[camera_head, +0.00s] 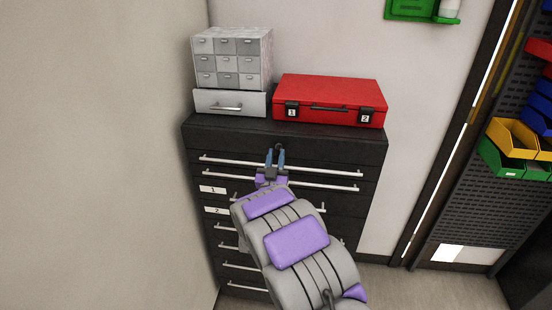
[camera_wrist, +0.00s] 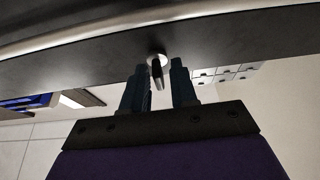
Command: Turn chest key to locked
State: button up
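The chest is a dark drawer cabinet (camera_head: 345,150) with long silver handles; its dark front edge (camera_wrist: 240,45) fills the upper part of the wrist view. A round silver lock (camera_wrist: 157,57) with a small dark key (camera_wrist: 157,74) sticking out of it sits on that front. My gripper (camera_head: 276,154) is in front of the cabinet's top strip and hides the lock and key in the head view. In the wrist view my gripper (camera_wrist: 160,83) is open, with one finger on each side of the key and visible gaps between. The key's exact turn angle is hard to tell.
A red case (camera_head: 330,92) with latches marked 1 and 2 lies on the cabinet, beside a small grey drawer unit (camera_head: 232,60). A bare wall (camera_head: 100,140) stands close at the left. Yellow and green bins (camera_head: 512,140) hang at the right.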

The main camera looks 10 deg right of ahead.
jog(key=shift+o, duration=0.6)
jog(key=b+v, duration=0.2)
jog(key=v, duration=1.5)
jog(key=shift+s+f, duration=0.2)
